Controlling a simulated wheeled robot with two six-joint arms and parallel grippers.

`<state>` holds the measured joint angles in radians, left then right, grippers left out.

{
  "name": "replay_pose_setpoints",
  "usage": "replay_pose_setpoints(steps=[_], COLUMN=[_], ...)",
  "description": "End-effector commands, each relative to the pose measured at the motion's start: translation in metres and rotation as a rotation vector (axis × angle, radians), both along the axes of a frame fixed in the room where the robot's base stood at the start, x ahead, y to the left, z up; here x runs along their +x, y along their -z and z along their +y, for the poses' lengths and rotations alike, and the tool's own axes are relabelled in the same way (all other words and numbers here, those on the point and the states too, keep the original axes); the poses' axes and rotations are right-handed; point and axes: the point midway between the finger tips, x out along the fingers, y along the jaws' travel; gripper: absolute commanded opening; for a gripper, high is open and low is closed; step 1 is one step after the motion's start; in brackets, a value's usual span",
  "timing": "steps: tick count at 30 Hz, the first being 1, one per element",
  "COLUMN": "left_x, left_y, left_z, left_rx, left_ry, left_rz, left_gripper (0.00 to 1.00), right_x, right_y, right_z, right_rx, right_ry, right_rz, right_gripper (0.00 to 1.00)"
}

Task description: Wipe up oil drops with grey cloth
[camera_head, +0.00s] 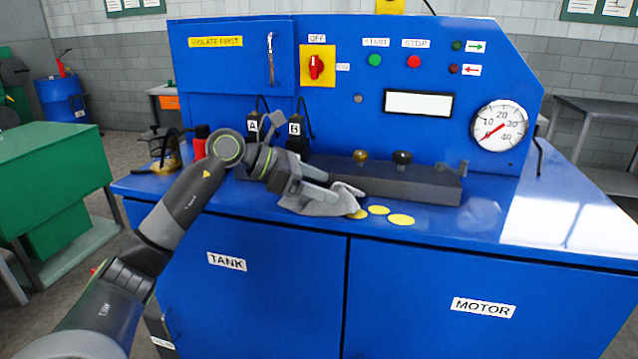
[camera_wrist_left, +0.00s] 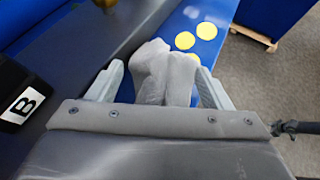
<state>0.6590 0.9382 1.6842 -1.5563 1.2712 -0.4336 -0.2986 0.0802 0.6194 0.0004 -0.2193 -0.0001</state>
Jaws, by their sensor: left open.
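The grey cloth (camera_head: 318,203) lies crumpled on the blue top of the machine, at the left end of the oil drops. In the left wrist view the cloth (camera_wrist_left: 166,73) sits between my left gripper's fingers. My left gripper (camera_head: 335,184) is open around the cloth in the head view, and its two fingers (camera_wrist_left: 160,85) stand apart in the wrist view. Several yellow oil drops lie in a row: one (camera_head: 357,214) at the cloth's edge, one (camera_head: 378,210) in the middle and one (camera_head: 401,220) at the right. My right gripper is not in view.
A dark manifold block (camera_head: 400,182) with knobs runs just behind the drops. Black plugs A (camera_head: 253,125) and B (camera_head: 295,130) stand behind my left wrist. An oil can (camera_head: 163,150) stands at the left. The blue top's right side (camera_head: 500,222) is clear.

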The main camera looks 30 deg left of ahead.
Motion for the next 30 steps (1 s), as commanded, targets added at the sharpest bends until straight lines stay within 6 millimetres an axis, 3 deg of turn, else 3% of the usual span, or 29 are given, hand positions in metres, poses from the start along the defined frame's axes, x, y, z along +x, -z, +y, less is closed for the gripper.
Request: replay_pose_setpoints(steps=[16, 30], left_x=[0.0, 0.0], left_y=[0.03, 0.028], left_z=[0.0, 0.0], left_rx=[0.0, 0.0], left_ry=[0.0, 0.0], left_rz=[0.0, 0.001], left_gripper=[0.73, 0.39], right_x=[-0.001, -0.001], right_y=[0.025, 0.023], right_z=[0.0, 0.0], right_rx=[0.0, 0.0], right_ry=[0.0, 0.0], right_rz=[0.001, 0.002], right_gripper=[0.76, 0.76])
